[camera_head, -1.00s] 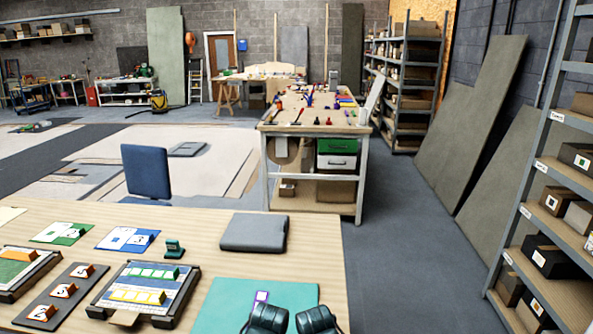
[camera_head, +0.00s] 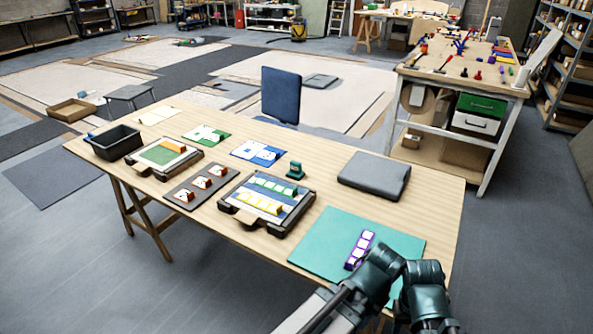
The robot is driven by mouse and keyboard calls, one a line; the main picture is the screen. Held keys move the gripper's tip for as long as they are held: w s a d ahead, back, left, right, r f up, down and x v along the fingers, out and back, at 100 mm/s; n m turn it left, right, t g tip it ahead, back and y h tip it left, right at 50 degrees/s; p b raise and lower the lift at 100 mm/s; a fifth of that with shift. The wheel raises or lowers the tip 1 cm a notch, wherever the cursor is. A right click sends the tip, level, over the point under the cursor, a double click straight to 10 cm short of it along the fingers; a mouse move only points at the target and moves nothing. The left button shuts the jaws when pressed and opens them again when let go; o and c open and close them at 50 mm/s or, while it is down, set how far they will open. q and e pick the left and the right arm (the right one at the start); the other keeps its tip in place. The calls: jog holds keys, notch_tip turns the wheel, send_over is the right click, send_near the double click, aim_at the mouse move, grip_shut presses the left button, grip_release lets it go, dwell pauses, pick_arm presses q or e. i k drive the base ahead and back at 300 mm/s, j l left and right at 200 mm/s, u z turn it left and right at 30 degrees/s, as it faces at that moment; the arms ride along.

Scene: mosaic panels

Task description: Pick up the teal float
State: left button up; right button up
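The teal float (camera_head: 295,171) is a small dark teal block with a raised handle. It stands upright on the wooden table (camera_head: 330,186), behind the board with green and yellow tiles and left of a grey flat case. My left arm's dark end (camera_head: 383,268) and my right arm's dark end (camera_head: 424,284) are close together at the bottom, over the table's front right edge. Both are well to the right of and nearer than the float, not touching it. Their fingers cannot be made out.
A teal mat (camera_head: 325,240) with a purple tile strip (camera_head: 359,250) lies near my arms. The grey case (camera_head: 374,176) and tiled board (camera_head: 268,204) flank the float. A blue chair (camera_head: 281,95) stands behind the table. Floor is free in front at left.

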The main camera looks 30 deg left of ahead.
aim_at(295, 172)
jog(key=j+z, duration=0.2)
jog(key=j, duration=0.5)
jog(key=j+z, duration=0.2)
jog(key=j, duration=0.45)
jog(key=j+z, duration=0.2)
jog(key=j, duration=0.5)
jog(key=k+j+z, duration=0.2)
jog(key=j, duration=0.45)
